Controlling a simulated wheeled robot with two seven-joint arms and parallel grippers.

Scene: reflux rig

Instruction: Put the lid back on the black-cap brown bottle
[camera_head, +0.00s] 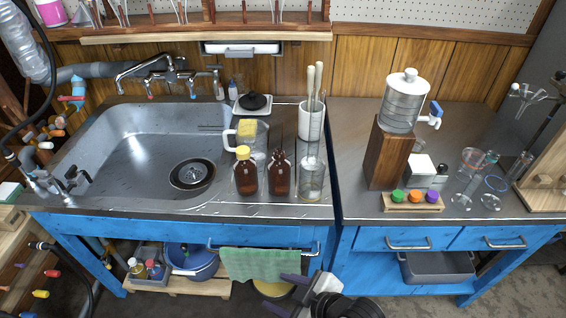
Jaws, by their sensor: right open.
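Two brown bottles stand upright near the front edge of the steel counter, right of the sink. The left brown bottle (246,178) wears a yellow cap (243,153). The right brown bottle (280,180) shows no clear cap on its neck. A black rounded object (255,101) sits on a white dish-like base behind them; I cannot tell whether it is the lid. My right gripper (288,293) is at the bottom of the view, below the counter's front edge, open and apart from the bottles. My left gripper is not in view.
A glass cylinder (312,182) stands close right of the bottles, with a white brush holder (311,124) behind. A clear jug (247,135) is behind the left bottle. The sink (130,150) lies left. A green towel (260,262) hangs on the front rail.

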